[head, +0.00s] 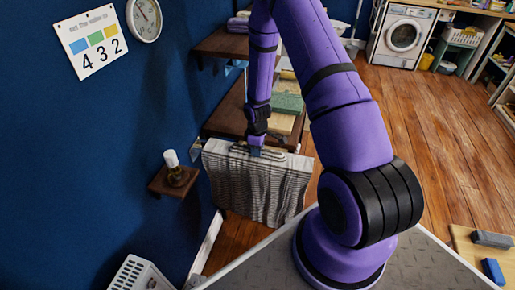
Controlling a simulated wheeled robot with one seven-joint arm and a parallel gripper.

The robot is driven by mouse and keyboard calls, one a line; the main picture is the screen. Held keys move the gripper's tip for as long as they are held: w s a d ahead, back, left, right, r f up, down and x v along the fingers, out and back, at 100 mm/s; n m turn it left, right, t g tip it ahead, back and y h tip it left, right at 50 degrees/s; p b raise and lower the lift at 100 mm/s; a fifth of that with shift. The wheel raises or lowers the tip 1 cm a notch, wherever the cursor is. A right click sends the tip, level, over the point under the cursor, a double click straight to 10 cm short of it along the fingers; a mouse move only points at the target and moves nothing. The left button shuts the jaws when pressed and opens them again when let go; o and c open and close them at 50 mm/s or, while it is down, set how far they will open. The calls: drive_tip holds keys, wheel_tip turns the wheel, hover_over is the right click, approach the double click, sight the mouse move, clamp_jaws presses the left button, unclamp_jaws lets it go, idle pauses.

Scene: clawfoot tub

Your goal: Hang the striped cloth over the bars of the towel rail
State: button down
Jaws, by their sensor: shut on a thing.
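The striped cloth (258,190), grey-white with dark bands, hangs in a wide sheet left of the middle. Its upper edge is roughly level and its lower edge is wavy. My gripper (256,152) points down at the middle of the cloth's upper edge and is shut on it; the fingertips are small and partly hidden. The towel rail is mostly hidden by the cloth and my arm. A small pale fitting (196,143) at the cloth's upper left may be part of it. I cannot tell whether the cloth rests on any bar.
Dark wooden shelves (221,43) with folded towels (288,103) stand behind the cloth. A white basket (141,274) is at lower left. The wooden floor (425,120) on the right is open.

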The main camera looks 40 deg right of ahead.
drive_tip(key=shift+f, duration=0.1)
drive_tip(key=c, duration=0.8)
unclamp_jaws()
drive_tip(key=shift+r, duration=4)
